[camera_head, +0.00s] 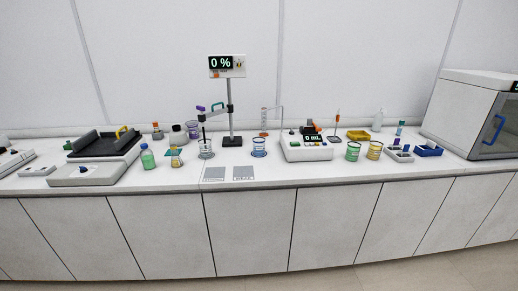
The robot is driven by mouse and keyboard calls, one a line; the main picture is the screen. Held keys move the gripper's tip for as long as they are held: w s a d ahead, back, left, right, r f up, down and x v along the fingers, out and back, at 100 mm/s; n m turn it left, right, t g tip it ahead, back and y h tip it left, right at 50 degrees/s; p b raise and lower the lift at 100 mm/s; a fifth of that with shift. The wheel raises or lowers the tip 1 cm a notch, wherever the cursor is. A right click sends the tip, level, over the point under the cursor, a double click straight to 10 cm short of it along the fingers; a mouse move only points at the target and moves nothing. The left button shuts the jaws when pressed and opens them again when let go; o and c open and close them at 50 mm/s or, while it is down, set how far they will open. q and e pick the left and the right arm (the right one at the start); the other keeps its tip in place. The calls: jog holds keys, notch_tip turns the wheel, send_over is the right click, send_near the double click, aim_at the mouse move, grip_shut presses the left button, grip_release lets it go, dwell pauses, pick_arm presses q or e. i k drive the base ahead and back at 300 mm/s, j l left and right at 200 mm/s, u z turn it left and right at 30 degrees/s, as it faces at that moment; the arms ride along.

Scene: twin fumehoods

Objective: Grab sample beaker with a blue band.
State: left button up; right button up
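A clear beaker with a blue band (259,147) stands upright on the white bench, right of the stand with the display and left of the white device reading 0 mL. Another clear beaker (206,149) stands under the stand's arm; it looks bluish at the rim and base, and its band is too small to tell. A green-banded beaker (352,151) and a yellow-banded beaker (374,150) stand right of the white device. A purple-marked beaker (193,130) stands further back. Neither of my grippers shows in the head view.
The stand (231,112) carries a display reading 0 %. The white device (306,150) and two grey mats (243,173) lie near the blue-banded beaker. A green bottle (147,157) and a black-topped machine (103,147) are at left. A cabinet (475,115) stands at right.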

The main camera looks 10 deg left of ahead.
aim_at(259, 146)
jog(key=i+j+z, duration=0.15)
jog(key=j, duration=0.15)
jog(key=i+j+z, duration=0.2)
jog(key=j+z, duration=0.15)
jog(key=j, duration=0.25)
jog(key=i+j+z, duration=0.15)
jog(key=j, duration=0.2)
